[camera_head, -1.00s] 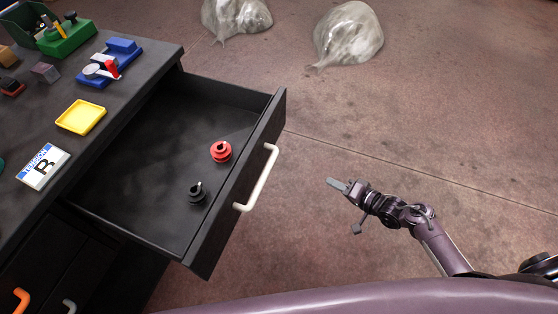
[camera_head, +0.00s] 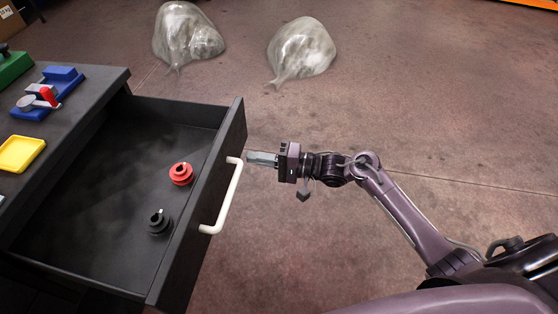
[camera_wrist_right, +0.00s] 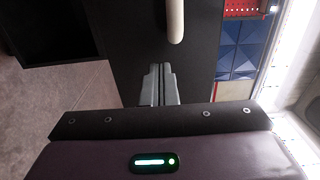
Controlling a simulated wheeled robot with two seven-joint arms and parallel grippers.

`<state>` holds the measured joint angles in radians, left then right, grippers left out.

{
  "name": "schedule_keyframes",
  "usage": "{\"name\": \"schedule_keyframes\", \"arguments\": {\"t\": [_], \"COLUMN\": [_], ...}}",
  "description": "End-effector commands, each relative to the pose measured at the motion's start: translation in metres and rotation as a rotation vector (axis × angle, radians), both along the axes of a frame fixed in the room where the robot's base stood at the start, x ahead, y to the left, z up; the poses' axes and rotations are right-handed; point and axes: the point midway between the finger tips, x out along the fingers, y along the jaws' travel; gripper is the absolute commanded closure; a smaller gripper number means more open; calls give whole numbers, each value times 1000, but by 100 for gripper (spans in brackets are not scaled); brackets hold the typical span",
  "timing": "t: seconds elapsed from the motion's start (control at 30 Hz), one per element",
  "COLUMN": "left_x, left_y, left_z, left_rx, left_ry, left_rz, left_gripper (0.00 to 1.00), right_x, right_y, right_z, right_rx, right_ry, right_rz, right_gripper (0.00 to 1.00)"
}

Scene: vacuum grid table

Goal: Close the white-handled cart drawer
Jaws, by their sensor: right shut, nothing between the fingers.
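The dark cart drawer (camera_head: 175,285) is pulled well out of the black cart. Its white handle (camera_head: 222,197) is on the front panel and also shows at the top of the right wrist view (camera_wrist_right: 175,20). A red knobbed part (camera_head: 181,173) and a black knobbed part (camera_head: 159,222) lie in the drawer. My right gripper (camera_head: 252,158) is shut and empty, its fingertips close to the drawer front beside the handle's far end. In the right wrist view its fingers (camera_wrist_right: 160,72) point at the dark front panel; I cannot tell whether they touch. My left gripper is not in view.
The cart top (camera_head: 85,98) holds a yellow tray (camera_head: 20,153), a blue fixture (camera_head: 48,95) and a green bin (camera_head: 12,66). Two clear bags (camera_head: 302,50) lie on the floor beyond. The floor right of the drawer is open.

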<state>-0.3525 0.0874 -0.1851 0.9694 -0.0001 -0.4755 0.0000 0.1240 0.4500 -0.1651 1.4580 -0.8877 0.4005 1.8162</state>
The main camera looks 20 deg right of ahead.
Motion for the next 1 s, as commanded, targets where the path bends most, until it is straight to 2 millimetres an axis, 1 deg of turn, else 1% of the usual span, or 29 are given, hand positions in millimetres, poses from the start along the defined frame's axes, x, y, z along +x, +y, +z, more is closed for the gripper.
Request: {"name": "schedule_keyframes", "arguments": {"t": [0.03,0.1,0.23,0.4,0.77,0.87,1.0], "left_x": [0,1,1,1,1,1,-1], "left_y": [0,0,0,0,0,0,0], "left_z": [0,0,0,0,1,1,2], "left_rx": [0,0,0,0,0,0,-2], "left_ry": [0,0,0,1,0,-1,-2], "left_rz": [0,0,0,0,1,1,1], "left_gripper": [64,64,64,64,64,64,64], "right_x": [5,10,15,18,18,20,26], "right_y": [8,16,26,31,31,35,45], "right_z": [0,1,-1,0,0,0,1], "right_rx": [2,2,-1,0,0,0,0], "right_ry": [-1,-1,1,0,0,0,1], "right_rz": [1,0,-1,-1,-1,0,0], "right_gripper": [100,100,100,100,100,100,100]}}
